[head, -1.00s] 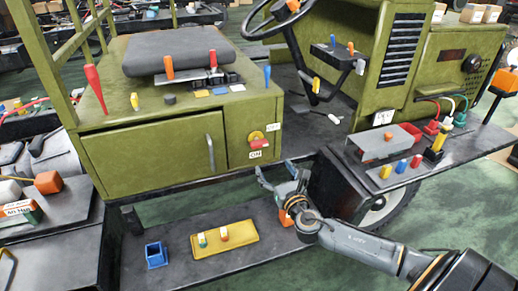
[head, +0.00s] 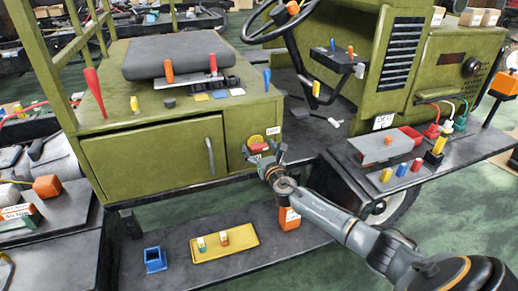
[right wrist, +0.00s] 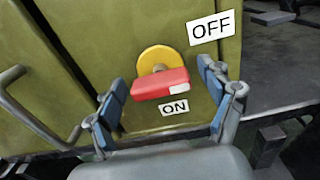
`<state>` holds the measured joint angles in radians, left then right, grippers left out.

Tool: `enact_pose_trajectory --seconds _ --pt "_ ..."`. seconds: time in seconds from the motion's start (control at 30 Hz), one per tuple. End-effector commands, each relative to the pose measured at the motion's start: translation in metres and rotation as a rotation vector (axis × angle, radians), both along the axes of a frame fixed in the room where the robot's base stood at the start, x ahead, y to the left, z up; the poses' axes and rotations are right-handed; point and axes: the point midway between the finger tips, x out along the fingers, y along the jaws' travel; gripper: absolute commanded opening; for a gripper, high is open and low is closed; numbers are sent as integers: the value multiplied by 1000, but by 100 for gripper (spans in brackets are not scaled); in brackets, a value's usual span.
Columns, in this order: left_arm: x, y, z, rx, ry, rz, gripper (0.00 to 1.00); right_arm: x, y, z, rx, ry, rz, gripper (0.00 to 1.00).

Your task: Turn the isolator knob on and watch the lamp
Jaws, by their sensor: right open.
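The isolator knob is a red handle (right wrist: 160,86) on a yellow disc (right wrist: 158,59), on the green cabinet front. The handle lies nearly level, with a white mark at its right end. A white OFF label (right wrist: 211,28) is at its upper right and a white ON label (right wrist: 174,108) just below it. In the head view the knob (head: 259,147) is partly behind my right gripper (head: 265,160). That gripper (right wrist: 165,105) is open, one finger on each side of the handle, with gaps visible. I cannot identify the lamp for certain. My left gripper is not in view.
A cabinet door handle (right wrist: 38,105) is left of my right gripper. Below my right arm is a step with an orange box (head: 289,218), a yellow tray (head: 225,252) and a blue holder (head: 155,259). A grey shelf (head: 405,178) with small parts is at right.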

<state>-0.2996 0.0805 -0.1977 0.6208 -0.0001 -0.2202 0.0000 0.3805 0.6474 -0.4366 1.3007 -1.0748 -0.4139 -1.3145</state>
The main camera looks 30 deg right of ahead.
Motion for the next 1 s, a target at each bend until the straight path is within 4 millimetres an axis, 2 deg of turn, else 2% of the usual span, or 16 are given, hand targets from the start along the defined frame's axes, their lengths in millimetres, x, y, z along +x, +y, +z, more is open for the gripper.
enact_pose_trajectory --seconds 0.17,0.43,0.77,1.0 --pt "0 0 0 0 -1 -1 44 0 0 0 0 0 0 81" --pt "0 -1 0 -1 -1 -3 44 0 0 0 0 0 0 28" --pt "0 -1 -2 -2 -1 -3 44 0 0 -1 31 -7 1 26" --pt "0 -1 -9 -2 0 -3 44 -1 0 -2 158 -37 1 26"
